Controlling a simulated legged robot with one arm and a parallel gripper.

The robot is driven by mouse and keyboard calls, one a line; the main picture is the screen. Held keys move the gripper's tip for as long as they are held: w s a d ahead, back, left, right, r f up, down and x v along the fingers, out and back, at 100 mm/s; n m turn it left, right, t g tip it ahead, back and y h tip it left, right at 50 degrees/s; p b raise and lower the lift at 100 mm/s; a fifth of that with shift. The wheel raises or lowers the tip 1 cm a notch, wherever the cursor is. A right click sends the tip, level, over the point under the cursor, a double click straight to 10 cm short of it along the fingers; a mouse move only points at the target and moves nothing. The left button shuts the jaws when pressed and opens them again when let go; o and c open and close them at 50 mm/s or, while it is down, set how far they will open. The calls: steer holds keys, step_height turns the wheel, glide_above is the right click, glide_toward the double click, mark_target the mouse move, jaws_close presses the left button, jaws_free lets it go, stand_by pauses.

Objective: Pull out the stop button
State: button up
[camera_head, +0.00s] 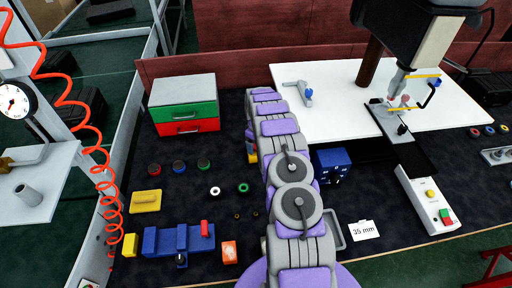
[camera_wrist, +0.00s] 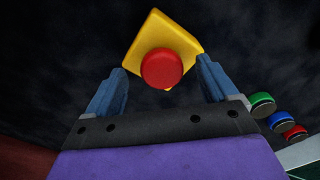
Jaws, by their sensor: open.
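The stop button (camera_wrist: 162,68) is a round red cap on a yellow housing (camera_wrist: 160,28) in the wrist view. The yellow housing stands tilted in that picture, at the top centre. My gripper (camera_wrist: 162,72) is open, with one blue-grey finger on each side of the red cap. Dark gaps show between the cap and both fingers, and I cannot tell how deep the fingers reach. In the head view, only a sliver of the yellow housing (camera_head: 252,158) shows beside my arm. The red cap and most of my gripper are hidden there behind my arm.
Green (camera_head: 204,165), blue (camera_head: 179,166) and red (camera_head: 154,169) round buttons stand in a row to the left. A drawer box (camera_head: 183,88) stands behind them. A yellow block (camera_head: 145,201) and a blue fixture (camera_head: 165,242) lie in front. A blue box (camera_head: 332,160) is right of my arm.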

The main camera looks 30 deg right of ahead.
steer(key=shift+o, duration=1.1)
steer(key=shift+s+r+p, duration=0.1)
steer(key=shift+r+p, duration=0.65)
steer(key=shift+r, duration=2.7)
